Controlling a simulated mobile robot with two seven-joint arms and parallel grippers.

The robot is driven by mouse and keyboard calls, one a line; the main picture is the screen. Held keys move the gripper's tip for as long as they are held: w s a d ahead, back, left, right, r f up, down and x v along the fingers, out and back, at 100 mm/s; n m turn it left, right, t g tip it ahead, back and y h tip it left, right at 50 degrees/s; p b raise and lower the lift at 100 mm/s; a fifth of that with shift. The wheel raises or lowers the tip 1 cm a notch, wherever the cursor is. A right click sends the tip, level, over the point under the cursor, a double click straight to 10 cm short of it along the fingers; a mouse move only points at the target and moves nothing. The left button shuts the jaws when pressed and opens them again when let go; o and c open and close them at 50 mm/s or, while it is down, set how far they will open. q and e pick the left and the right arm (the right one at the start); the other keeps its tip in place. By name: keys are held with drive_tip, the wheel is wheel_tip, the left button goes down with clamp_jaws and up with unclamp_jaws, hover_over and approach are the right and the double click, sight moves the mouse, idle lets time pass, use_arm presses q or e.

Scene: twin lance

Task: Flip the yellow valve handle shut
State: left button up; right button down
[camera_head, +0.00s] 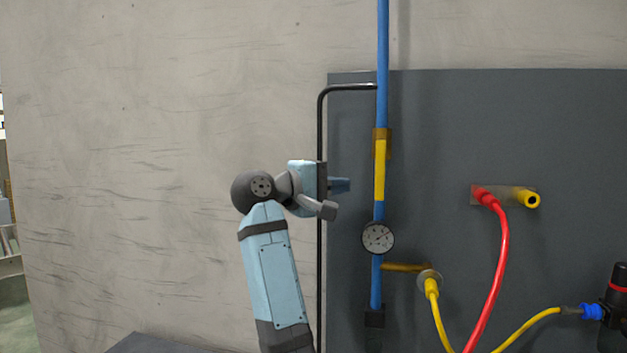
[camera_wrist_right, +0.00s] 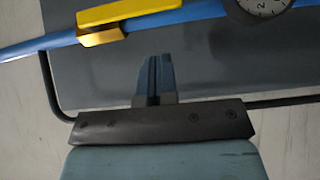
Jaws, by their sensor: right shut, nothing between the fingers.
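The yellow valve handle (camera_head: 380,168) lies upright along the blue vertical pipe (camera_head: 383,50), in line with it, above the round gauge (camera_head: 378,237). A brass valve body (camera_head: 386,138) shows behind its upper end. My right gripper (camera_head: 345,185) is shut and empty, just left of the handle, with a gap between them. In the right wrist view the handle (camera_wrist_right: 130,13) and brass body (camera_wrist_right: 100,37) lie beyond my shut fingertips (camera_wrist_right: 154,62), not touching them. My left gripper is not in view.
A dark panel (camera_head: 440,110) backs the pipe. A black tube (camera_head: 319,130) runs down beside my right gripper. A red hose (camera_head: 503,250) and a yellow hose (camera_head: 437,315) hang to the right. A brass side branch (camera_head: 405,267) sticks out below the gauge.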

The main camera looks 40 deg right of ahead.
sight(380, 170)
use_arm(q)
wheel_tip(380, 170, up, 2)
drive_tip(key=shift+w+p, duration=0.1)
drive_tip(key=shift+p, duration=0.45)
use_arm(e)
drive_tip(key=s+d, duration=0.2)
drive_tip(key=s, duration=0.1)
drive_tip(key=shift+d, duration=0.4)
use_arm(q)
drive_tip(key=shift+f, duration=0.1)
